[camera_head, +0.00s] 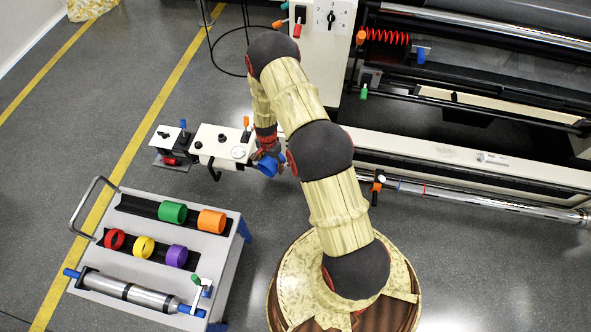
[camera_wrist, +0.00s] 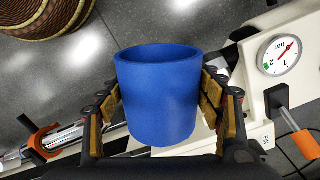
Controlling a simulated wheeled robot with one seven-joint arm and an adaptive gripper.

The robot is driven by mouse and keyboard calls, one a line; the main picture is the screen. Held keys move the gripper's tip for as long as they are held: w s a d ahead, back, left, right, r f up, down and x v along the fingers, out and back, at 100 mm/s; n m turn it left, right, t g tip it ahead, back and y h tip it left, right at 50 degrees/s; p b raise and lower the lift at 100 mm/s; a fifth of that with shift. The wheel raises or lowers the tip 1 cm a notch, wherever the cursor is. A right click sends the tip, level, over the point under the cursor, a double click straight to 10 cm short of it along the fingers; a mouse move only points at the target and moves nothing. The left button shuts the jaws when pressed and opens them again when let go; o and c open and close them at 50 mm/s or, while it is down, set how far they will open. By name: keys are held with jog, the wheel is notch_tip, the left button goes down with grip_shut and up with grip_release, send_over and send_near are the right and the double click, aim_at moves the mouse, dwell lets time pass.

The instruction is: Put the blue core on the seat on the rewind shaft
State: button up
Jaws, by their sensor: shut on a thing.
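The blue core (camera_head: 267,166) is a short hollow tube. My gripper (camera_wrist: 161,98) is shut on it, with a finger on each side of its wall. In the wrist view the blue core (camera_wrist: 158,105) shows its open end at the top. In the head view it hangs beside the white gauge unit, partly hidden by my wrist. A shiny shaft (camera_head: 490,203), which looks like the rewind shaft, runs along the machine's front on the right. It has thin blue and red bands near its left end; which marks the seat I cannot tell. The core is apart from this shaft.
A grey cart (camera_head: 222,262) at lower left carries green, orange, red, yellow and purple cores and a metal roller. The white gauge unit (camera_head: 213,145) is close to my gripper.

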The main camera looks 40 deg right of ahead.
jog(key=s+d+f+m+b, duration=0.1)
jog(key=d+f+m+b, duration=0.2)
jog(key=d+f+m, duration=1)
jog(key=shift+s+d+f, duration=0.15)
jog(key=shift+d+f, duration=0.15)
jog(key=shift+f, duration=1)
jog(key=shift+a+f+b, duration=0.1)
jog(key=shift+a+b, duration=0.05)
jog(key=shift+b, duration=0.25)
jog(key=shift+s+d+p, duration=0.35)
jog(key=shift+s+d, duration=1.55)
jog(key=shift+s, duration=0.2)
jog(key=shift+s+d, duration=0.45)
jog(key=shift+s, duration=0.05)
jog(key=shift+s+d, duration=0.2)
jog(key=shift+s, duration=0.1)
jog(key=shift+s+d, duration=0.85)
jog(key=shift+s, duration=0.15)
